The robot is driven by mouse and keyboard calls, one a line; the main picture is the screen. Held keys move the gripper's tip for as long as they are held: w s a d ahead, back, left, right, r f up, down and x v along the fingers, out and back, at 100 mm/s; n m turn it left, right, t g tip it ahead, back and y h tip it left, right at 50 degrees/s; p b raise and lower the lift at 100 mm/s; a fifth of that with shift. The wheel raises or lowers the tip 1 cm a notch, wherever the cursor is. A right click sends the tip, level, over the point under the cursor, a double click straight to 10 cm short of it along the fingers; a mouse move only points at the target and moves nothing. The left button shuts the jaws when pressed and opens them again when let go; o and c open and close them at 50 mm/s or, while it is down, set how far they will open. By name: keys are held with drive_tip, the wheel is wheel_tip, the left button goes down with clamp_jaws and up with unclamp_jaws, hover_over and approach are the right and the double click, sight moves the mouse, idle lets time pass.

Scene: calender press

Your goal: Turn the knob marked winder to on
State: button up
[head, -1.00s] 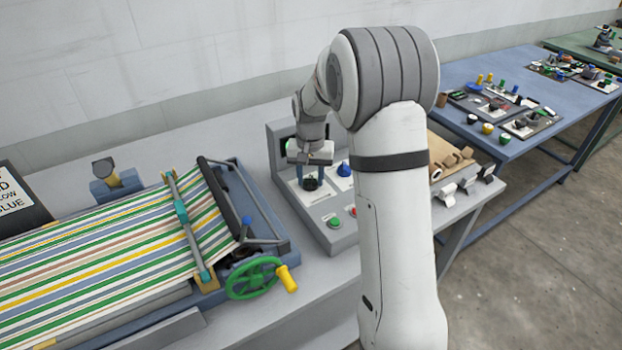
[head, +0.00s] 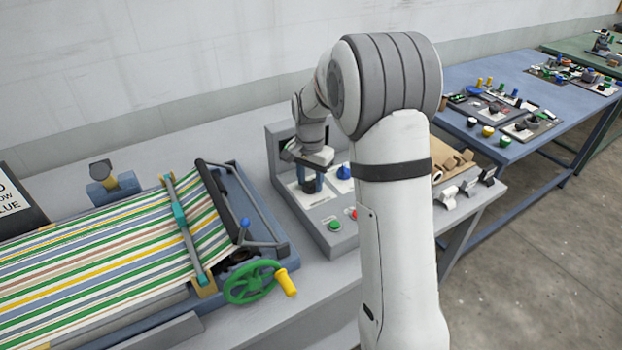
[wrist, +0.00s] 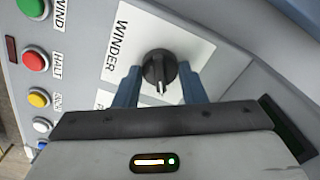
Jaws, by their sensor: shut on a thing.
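The winder knob (wrist: 159,72) is a black round knob with a white pointer line, on a white plate (wrist: 190,28) marked WINDER in the wrist view. In that view its pointer faces the gripper's palm. My gripper (wrist: 160,84) has its two blue fingers on either side of the knob, shut on it. In the head view my gripper (head: 311,184) is down at the grey control panel (head: 346,236), and its fingers largely hide the knob. The on mark cannot be read in either view.
A blue knob (head: 344,172) stands just right of my gripper. Green (head: 334,225) and red buttons sit at the panel's front; more buttons, including a yellow one (wrist: 38,98), line the wrist view's left. A striped web machine with a green handwheel (head: 251,282) is at left.

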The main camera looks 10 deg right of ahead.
sight(310, 181)
drive_tip(key=o, duration=1)
drive_tip(key=shift+r, duration=0.1)
wheel_tip(310, 181, up, 7)
drive_tip(key=shift+r+b, duration=0.2)
drive_tip(key=shift+b, duration=0.2)
drive_tip(key=shift+r, duration=0.15)
drive_tip(key=shift+s+r, duration=0.15)
drive_tip(key=shift+s, duration=0.05)
drive_tip(key=s+r+n+t, duration=0.2)
drive_tip(key=s+n, duration=0.6)
drive_tip(key=s, duration=2)
drive_tip(key=shift+s+d+n+t, duration=0.2)
drive_tip(key=shift+s+n+t, duration=0.1)
drive_tip(key=shift+t, duration=0.2)
